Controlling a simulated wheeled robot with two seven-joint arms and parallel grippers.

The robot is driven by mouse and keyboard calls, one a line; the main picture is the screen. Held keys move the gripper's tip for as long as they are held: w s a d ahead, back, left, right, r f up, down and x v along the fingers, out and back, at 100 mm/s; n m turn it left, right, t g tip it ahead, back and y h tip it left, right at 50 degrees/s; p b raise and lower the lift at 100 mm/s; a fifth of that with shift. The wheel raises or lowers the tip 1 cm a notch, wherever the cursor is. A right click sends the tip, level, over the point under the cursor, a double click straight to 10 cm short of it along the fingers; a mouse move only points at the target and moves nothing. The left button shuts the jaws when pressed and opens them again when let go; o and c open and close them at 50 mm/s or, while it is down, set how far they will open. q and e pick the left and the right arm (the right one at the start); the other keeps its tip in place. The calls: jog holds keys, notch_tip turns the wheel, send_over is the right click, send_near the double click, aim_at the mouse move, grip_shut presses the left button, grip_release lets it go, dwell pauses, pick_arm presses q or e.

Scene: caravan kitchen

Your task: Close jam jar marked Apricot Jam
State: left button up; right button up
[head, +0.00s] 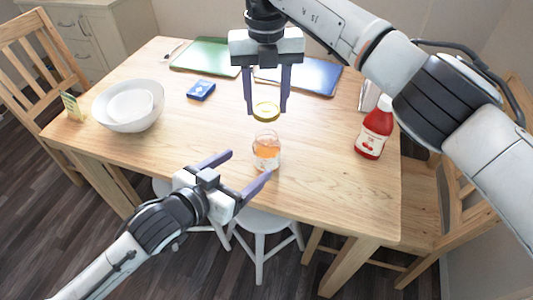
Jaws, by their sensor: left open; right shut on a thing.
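An open glass jar with orange jam (267,152) stands upright near the front edge of the table. Its label is too small to read. My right gripper (267,108) points down from above and is shut on a round gold lid (266,111). The lid appears above and slightly behind the jar's mouth; the exact gap is hard to tell. My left gripper (248,164) is open and empty at the table's front edge, just left of and in front of the jar. Its fingers point toward the jar without visibly holding it.
On the wooden table (325,180) are white bowls (130,112), a blue box (201,90), a green board (205,56), a blue board (315,77) and a red bottle (375,130) to the right. A small card (71,106) stands far left. Table around the jar is clear.

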aim_at(268, 150)
pick_arm(q)
jog(key=x, duration=1.2)
jog(key=shift+f, duration=0.15)
jog(key=c, duration=1.6)
pick_arm(e)
jog(key=shift+w+f, duration=0.1)
jog(key=shift+f, duration=2.4)
jog(key=shift+f, duration=0.1)
jog(key=shift+f, duration=0.8)
jog(key=shift+f, duration=0.55)
